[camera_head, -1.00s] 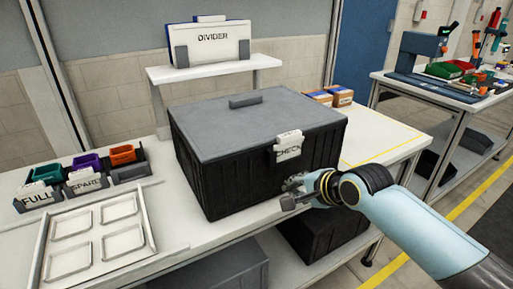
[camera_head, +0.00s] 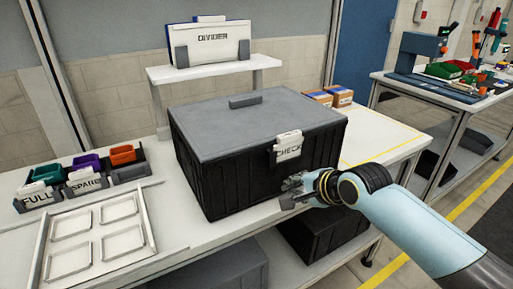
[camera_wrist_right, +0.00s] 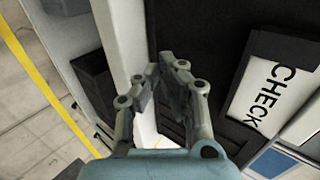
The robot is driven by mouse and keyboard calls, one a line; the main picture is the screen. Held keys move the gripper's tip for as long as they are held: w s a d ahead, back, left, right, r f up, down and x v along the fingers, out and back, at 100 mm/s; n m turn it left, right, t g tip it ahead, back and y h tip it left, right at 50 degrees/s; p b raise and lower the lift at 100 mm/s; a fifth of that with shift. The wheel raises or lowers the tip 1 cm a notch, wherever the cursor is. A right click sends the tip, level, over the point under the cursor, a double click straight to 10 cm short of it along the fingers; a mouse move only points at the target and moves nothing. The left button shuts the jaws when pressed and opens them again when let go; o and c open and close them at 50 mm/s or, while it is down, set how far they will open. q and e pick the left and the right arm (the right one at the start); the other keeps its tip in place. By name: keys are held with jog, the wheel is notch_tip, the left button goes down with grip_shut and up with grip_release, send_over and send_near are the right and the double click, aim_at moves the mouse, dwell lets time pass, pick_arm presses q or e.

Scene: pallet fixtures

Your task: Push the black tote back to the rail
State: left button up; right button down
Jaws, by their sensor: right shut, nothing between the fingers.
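The black tote (camera_head: 235,182) stands upright on the white workbench, with a grey lid (camera_head: 250,122) and a white CHECK tag (camera_head: 289,146) on its front face. In the right wrist view the tote's dark wall (camera_wrist_right: 226,50) and the CHECK tag (camera_wrist_right: 268,82) are close. My right gripper (camera_head: 290,190) is at the tote's front face, below the tag, shut and empty. It also shows in the right wrist view (camera_wrist_right: 168,65), with its fingertips together at the tote; I cannot tell whether they touch it. No rail is clearly seen behind the tote. My left gripper is not in view.
A white riser shelf (camera_head: 215,70) holding a DIVIDER board (camera_head: 212,45) stands behind the tote. Colored bins (camera_head: 87,162) and a white tray frame (camera_head: 98,238) are on the left. Small cardboard boxes (camera_head: 330,97) sit behind right. A yellow-outlined bench area (camera_head: 385,140) is clear.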

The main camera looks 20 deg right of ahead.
aim_at(284, 177)
jog(key=shift+w+a+b, duration=0.15)
jog(key=shift+w+b, duration=0.3)
jog(key=shift+w, duration=1.9)
jog(key=shift+w+a+b, duration=0.2)
jog(key=shift+w+b, duration=0.35)
jog(key=shift+w, duration=1.45)
jog(key=shift+w+a+b, duration=0.1)
jog(key=shift+w+b, duration=0.45)
jog(key=shift+w, duration=0.95)
jog(key=shift+w+a+b, duration=0.2)
jog(key=shift+w+b, duration=1)
jog(key=shift+w, duration=1.05)
jog(key=shift+s+r+p, duration=0.1)
jog(key=shift+s+p, duration=0.25)
jog(key=shift+p, duration=0.2)
jog(key=s+p, duration=0.4)
jog(key=shift+s+d+r+p, duration=0.1)
jog(key=shift+s+d+p, duration=0.1)
jog(key=shift+p, duration=0.2)
jog(key=shift+s+p, duration=0.45)
jog(key=shift+s, duration=0.15)
jog(key=shift+f, duration=0.2)
